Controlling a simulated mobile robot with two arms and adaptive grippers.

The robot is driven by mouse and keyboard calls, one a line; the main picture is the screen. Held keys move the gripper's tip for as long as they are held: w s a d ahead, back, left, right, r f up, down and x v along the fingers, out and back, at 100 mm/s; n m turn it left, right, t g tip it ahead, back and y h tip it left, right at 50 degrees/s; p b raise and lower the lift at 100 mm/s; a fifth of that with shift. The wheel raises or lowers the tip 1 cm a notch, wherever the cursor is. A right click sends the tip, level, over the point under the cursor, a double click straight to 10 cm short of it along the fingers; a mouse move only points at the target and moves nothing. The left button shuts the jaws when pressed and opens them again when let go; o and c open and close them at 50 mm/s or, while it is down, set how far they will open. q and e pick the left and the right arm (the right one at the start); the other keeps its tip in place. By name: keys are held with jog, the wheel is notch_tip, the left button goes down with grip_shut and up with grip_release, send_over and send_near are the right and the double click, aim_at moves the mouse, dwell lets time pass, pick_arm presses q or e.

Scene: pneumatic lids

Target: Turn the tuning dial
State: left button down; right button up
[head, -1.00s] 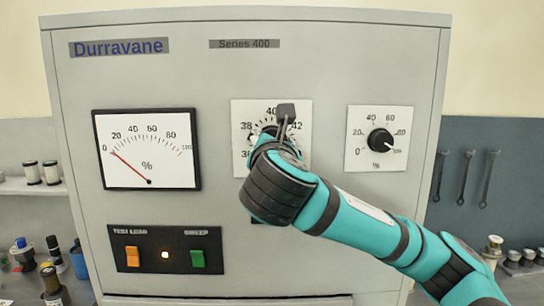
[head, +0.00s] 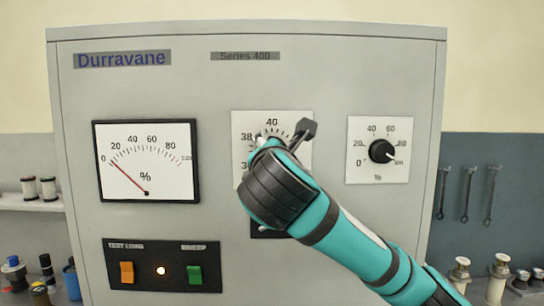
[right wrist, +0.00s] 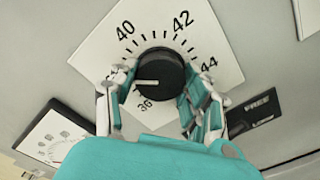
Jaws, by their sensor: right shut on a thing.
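The tuning dial (right wrist: 158,78) is a black round knob on a white scale plate (right wrist: 100,45). In the right wrist view its white pointer line points left, toward a finger that covers the printing there; 40, 42 and 44 can be read around the upper and right side. My right gripper (right wrist: 160,83) is shut on the dial, one finger on each side. In the head view my right gripper (head: 272,145) hides the knob, and only the top and left parts of the plate (head: 242,122) show. My left gripper is not in view.
An analog meter (head: 147,162) with a red needle near the low end is at left. A smaller black knob (head: 381,151) is at right, pointing near its high end. Below are an orange switch (head: 127,272), a lit lamp (head: 161,271) and a green switch (head: 195,275).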

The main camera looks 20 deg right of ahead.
jog(key=o, duration=1.2)
jog(key=shift+c, duration=0.2)
jog(key=v, duration=0.7)
jog(key=shift+s, duration=0.3)
jog(key=shift+a, duration=0.1)
